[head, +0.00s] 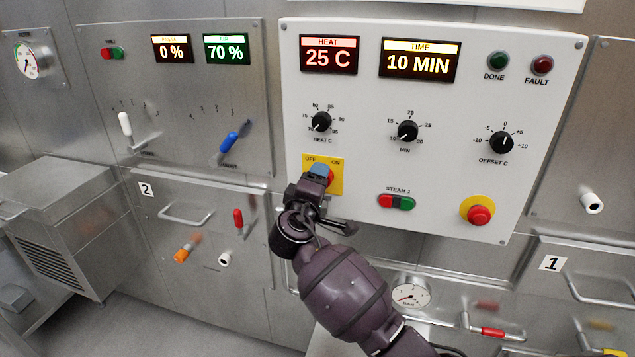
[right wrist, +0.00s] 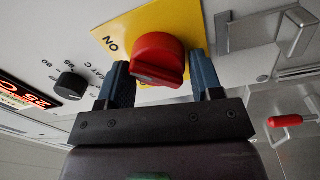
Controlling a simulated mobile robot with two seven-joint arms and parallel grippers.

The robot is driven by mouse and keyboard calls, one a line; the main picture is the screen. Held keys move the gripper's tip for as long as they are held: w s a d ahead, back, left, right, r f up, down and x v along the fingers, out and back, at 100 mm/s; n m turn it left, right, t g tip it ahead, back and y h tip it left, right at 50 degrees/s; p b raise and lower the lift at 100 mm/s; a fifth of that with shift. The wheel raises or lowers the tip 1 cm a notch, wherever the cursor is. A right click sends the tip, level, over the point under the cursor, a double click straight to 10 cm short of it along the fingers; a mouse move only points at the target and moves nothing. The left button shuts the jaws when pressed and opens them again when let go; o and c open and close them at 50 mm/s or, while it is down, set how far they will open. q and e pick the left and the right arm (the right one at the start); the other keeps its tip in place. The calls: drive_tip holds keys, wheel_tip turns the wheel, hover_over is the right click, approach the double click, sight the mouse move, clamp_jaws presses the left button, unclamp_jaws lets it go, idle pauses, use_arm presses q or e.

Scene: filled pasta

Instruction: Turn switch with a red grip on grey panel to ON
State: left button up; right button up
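The red switch grip (right wrist: 158,58) stands on a yellow plate (head: 337,184) on the light grey panel (head: 450,170). The plate carries OFF at its left and ON at its right in the head view. My right gripper (head: 320,171) is at the switch and hides most of the grip there. In the right wrist view its two blue fingers (right wrist: 162,75) are on either side of the red grip, apart, with the grip between them. They look open, without a clear squeeze. Which mark the grip points to is hard to tell. My left gripper is not in view.
Above the switch is the HEAT C knob (head: 321,121). To its right are the STEAM 1 buttons (head: 397,202) and a red emergency button (head: 480,214) on yellow. A steel panel with a blue lever (head: 229,141) is at left. A metal handle (right wrist: 295,35) projects near my right gripper.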

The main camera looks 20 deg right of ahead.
drive_tip(key=o, duration=0.3)
drive_tip(key=shift+o, duration=0.2)
drive_tip(key=v, duration=1)
drive_tip(key=shift+s+a, duration=0.2)
drive_tip(key=shift+s, duration=0.15)
drive_tip(key=w+a+t+y, duration=0.2)
drive_tip(key=a+y, duration=0.2)
drive_tip(key=y, duration=0.1)
drive_tip(key=s+d+f+m+g+y, duration=0.1)
drive_tip(key=s+d+f+m+y, duration=0.2)
drive_tip(key=f+y, duration=0.5)
drive_tip(key=s+d+f+m+g+h, duration=0.1)
drive_tip(key=s+d+f, duration=0.4)
drive_tip(key=s+f, duration=0.2)
drive_tip(key=s+d+f+m+g+h, duration=0.1)
drive_tip(key=s+d+f+m+g, duration=0.1)
drive_tip(key=s+d+f, duration=0.2)
drive_tip(key=s+d+f+m+g, duration=0.1)
drive_tip(key=s+d+f, duration=0.4)
drive_tip(key=s+f, duration=0.6)
drive_tip(key=s+g, duration=0.1)
drive_tip(key=s, duration=0.5)
drive_tip(key=shift+s+d+m+h, duration=0.15)
drive_tip(key=shift+d+m+h, duration=0.2)
drive_tip(key=shift+m+h, duration=0.05)
